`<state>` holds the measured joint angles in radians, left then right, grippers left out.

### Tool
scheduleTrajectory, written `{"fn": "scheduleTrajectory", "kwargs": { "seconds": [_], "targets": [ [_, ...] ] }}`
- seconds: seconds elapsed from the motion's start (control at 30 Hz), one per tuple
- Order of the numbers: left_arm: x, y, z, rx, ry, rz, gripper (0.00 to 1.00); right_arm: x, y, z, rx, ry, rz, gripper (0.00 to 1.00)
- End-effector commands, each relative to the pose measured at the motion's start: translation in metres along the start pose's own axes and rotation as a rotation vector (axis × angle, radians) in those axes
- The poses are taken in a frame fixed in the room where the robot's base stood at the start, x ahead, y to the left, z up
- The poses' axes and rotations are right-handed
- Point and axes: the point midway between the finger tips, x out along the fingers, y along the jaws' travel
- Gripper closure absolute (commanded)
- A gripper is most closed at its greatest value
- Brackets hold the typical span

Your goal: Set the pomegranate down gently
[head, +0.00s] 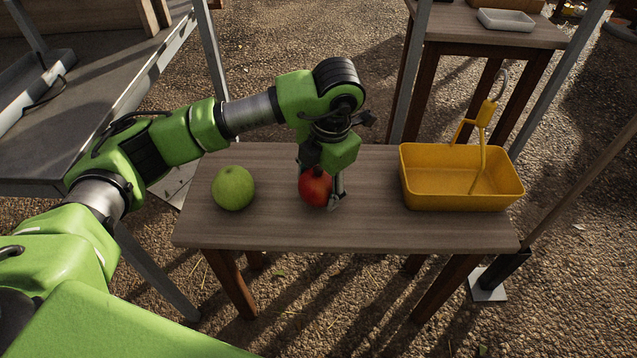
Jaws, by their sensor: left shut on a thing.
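The red pomegranate (314,188) is at the middle of the small wooden table (290,232). My left gripper (325,190) comes down on it from above, with its fingers closed around its sides. The pomegranate is at or very near the tabletop; I cannot tell for sure if it touches. Its top is hidden by the gripper. My right gripper is not in view.
A green apple (233,188) sits on the table left of the pomegranate. Metal posts rise behind the table.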

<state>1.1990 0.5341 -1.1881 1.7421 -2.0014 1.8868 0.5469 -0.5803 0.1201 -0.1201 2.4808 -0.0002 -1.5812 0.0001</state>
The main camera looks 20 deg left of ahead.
Motion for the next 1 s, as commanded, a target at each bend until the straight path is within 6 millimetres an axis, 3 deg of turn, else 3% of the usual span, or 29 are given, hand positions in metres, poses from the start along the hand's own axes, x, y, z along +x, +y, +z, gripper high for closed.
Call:
{"fn": "scheduleTrajectory", "kwargs": {
  "seconds": [1.0],
  "targets": [
    [0.0058,-0.0008,0.0002,0.000,-0.001,0.000,0.70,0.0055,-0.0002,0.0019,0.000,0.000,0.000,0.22]
  ]
}}
